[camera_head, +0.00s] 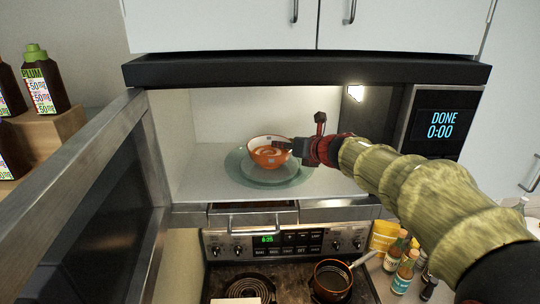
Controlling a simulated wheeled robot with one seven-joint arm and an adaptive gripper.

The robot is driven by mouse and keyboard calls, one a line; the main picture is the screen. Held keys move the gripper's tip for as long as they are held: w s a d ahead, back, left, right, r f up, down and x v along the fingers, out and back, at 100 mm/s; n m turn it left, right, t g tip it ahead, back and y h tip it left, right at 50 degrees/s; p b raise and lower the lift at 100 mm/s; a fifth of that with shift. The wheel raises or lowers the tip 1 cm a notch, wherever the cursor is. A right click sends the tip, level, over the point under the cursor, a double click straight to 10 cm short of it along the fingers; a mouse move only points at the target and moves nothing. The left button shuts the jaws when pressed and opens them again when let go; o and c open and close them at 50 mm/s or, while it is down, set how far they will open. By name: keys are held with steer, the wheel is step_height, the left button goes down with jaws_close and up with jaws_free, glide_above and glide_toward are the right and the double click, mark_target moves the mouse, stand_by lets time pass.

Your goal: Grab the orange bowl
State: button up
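The orange bowl (268,158) has a white inside with orange marks. It sits upright on a round, pale green glass plate (243,179) inside the open microwave (222,104). My gripper (290,147) reaches in from the right, with its fingers at the bowl's right rim. The fingers are small and dark here, so I cannot tell whether they are apart or closed on the rim. My arm covers part of the microwave's right side.
The microwave door (110,190) stands open at the left. Below is the stove (285,244) with a pot (332,280) on it. Several bottles (405,271) stand at the lower right. Brown bottles (44,84) stand at the far left. Cabinets (220,25) close off the top.

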steer(key=shift+c, duration=0.4)
steer(key=c, duration=0.7)
jaws_close()
